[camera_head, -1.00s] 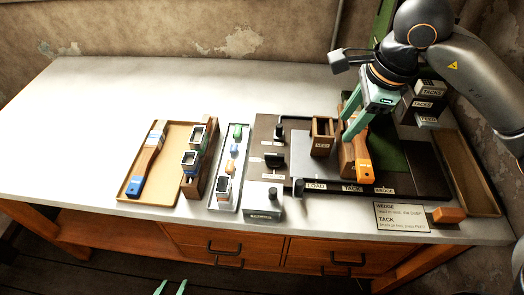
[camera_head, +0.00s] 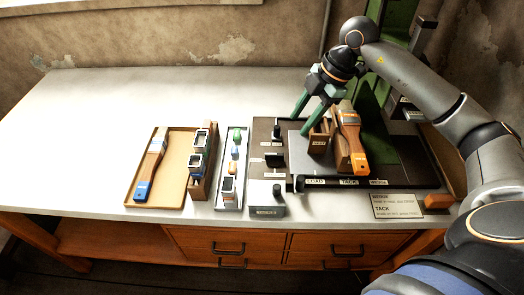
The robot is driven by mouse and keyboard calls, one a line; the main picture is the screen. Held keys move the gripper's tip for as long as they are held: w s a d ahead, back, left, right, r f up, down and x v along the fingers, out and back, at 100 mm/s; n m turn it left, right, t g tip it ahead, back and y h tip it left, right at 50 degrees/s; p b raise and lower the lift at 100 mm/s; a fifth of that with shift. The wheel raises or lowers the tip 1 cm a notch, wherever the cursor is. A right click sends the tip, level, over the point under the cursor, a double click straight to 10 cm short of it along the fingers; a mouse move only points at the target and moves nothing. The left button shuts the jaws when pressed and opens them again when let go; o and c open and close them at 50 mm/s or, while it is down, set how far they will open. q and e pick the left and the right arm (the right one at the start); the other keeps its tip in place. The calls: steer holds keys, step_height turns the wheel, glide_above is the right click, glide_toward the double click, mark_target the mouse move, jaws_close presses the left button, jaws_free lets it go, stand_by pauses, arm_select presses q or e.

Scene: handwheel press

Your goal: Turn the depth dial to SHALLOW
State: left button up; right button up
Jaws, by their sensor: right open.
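The press's dark base board (camera_head: 262,178) carries several black controls at its left. A black knob (camera_head: 276,131) stands near the back, a black block-like control (camera_head: 273,159) sits in the middle, and another knob (camera_head: 276,190) tops a grey labelled box at the front. Their small labels are too blurred to read, so I cannot tell which is the depth dial or its setting. My right gripper (camera_head: 299,126) is open and empty, fingers pointing down-left, between the back knob and a small wooden box (camera_head: 318,142). It appears apart from the knob. My left gripper is out of view.
An orange-handled brush (camera_head: 359,160) leans in a wooden holder right of the gripper. A rail (camera_head: 325,182) marked LOAD and TACK runs along the front. A tray (camera_head: 176,192) with a blue-handled brush lies at left. The table's far left (camera_head: 70,140) is clear.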

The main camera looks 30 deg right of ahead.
steer(key=w+f+m, duration=0.1)
steer(key=m, duration=0.4)
steer(key=b, duration=0.5)
glide_toward(274, 154)
steer(key=f, duration=0.2)
steer(key=b+x, duration=0.3)
steer(key=x, duration=0.2)
steer(key=shift+w+a+r+b, duration=0.15)
steer(key=shift+w+b, duration=0.05)
steer(key=shift+b, duration=0.15)
steer(key=shift+w+a+f+b, duration=0.15)
steer(key=shift+a+f+b, duration=0.1)
steer(key=shift+f+b, duration=0.35)
steer(key=shift+a+f, duration=0.15)
steer(key=shift+f, duration=0.1)
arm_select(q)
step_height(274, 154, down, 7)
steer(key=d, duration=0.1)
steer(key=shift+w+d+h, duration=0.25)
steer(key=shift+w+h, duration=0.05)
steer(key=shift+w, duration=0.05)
arm_select(e)
jaws_close()
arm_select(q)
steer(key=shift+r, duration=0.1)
